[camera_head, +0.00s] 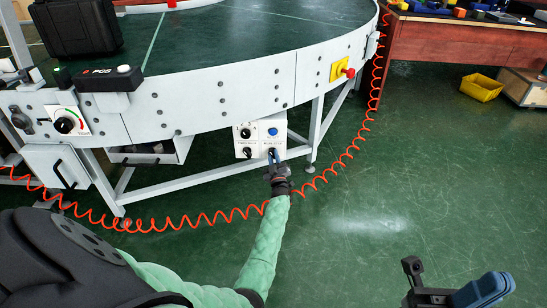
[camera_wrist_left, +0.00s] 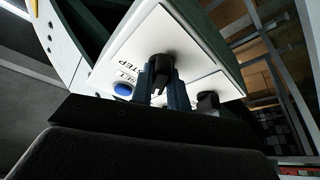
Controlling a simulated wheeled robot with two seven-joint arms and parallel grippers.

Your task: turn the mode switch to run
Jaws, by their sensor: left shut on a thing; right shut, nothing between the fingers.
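A white control box (camera_head: 262,136) hangs under the conveyor's rim. It carries several black knobs and a blue button (camera_head: 272,131), which also shows in the left wrist view (camera_wrist_left: 123,89). My left gripper (camera_head: 274,156) is at the box's lower right knob. In the left wrist view its two blue fingers (camera_wrist_left: 162,92) are shut around this black switch knob (camera_wrist_left: 161,66). Lettering beside it reads "STEP"; the rest is partly hidden, so the switch setting cannot be read. My right gripper (camera_head: 485,290) is shut and empty at the bottom right, away from the box.
The curved green conveyor (camera_head: 240,40) stands above the box on white legs. A coiled red hose (camera_head: 215,219) loops below it. A red emergency button (camera_head: 348,72) sits on the rim. A yellow bin (camera_head: 481,87) lies at the far right. The green floor at right is clear.

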